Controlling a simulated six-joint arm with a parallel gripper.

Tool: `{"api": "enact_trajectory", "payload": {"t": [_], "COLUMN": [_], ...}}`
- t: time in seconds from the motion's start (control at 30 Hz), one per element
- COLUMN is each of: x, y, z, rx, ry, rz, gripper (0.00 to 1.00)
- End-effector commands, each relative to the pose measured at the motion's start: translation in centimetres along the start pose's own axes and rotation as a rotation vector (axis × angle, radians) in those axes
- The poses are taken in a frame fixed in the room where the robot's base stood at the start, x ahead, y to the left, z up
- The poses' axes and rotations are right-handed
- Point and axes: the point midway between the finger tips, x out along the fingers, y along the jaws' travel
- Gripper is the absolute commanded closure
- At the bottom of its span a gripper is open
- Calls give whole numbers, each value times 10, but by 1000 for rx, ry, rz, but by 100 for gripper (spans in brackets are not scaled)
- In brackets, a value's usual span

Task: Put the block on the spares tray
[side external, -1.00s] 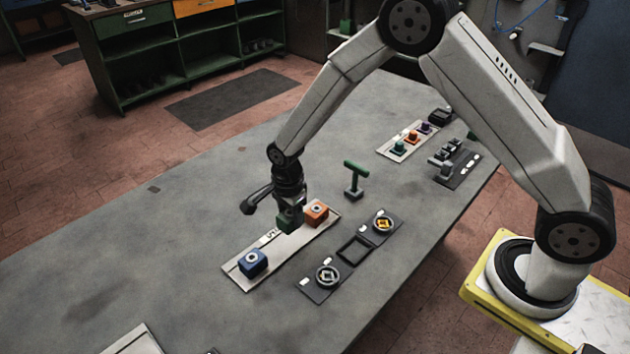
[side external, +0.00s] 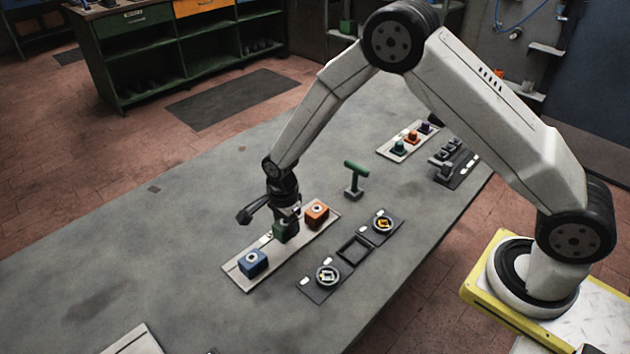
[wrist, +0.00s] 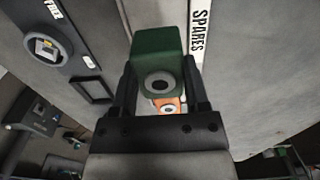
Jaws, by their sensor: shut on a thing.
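A green block (side external: 281,232) with a round grey-ringed hole is held between the fingers of my gripper (side external: 286,222). The wrist view shows the block (wrist: 153,55) between both fingers of the gripper (wrist: 157,95). In the side view the block is at the middle of the pale spares tray (side external: 240,277), between a blue block (side external: 253,263) and an orange block (side external: 317,212). I cannot tell whether its underside touches the tray. The tray's SPARES label (wrist: 199,30) shows in the wrist view.
A dark fixture strip with an empty square frame (side external: 353,249) and two round emblems (side external: 327,275) lies beside the tray. A green T-shaped handle (side external: 355,178) stands behind. Small coloured pieces sit on a far tray (side external: 391,152). The table's left is mostly clear.

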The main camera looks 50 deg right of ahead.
Motion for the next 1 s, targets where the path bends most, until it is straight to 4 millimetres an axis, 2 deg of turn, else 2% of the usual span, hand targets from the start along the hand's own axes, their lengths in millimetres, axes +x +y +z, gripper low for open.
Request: {"api": "enact_trajectory", "payload": {"t": [0.43,1.0], "x": [24,26], "y": [0,0], "z": [0,0], "rx": [0,0], "ry": [0,0], "rz": [-1,-2], "gripper": [100,100]}}
